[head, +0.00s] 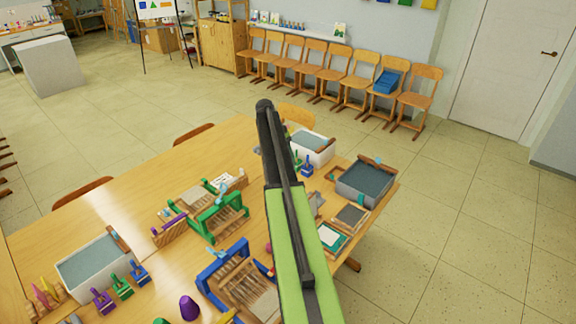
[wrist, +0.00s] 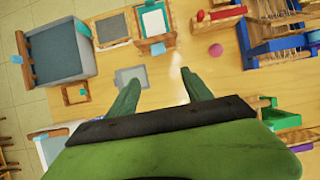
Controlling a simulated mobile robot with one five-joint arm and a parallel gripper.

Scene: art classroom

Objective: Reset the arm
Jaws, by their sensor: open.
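My arm shows in the head view as a green and black link raised over the table (head: 135,170), with its dark end (head: 264,108) near the table's far side. In the wrist view my gripper (wrist: 160,90) has two green fingers spread well apart, with nothing between them. It points down over the wooden table top, close to a small grey plate (wrist: 130,77). The arm hides part of the table in the head view, and I cannot make out the fingers there.
Around the arm are a grey bin (head: 366,182), a white bin (head: 318,151), a green loom (head: 219,216) and a blue loom (head: 222,262). Another bin (head: 92,266) stands left. A pink ball (wrist: 215,50) lies nearby. Chairs (head: 357,82) line the wall; the right floor is clear.

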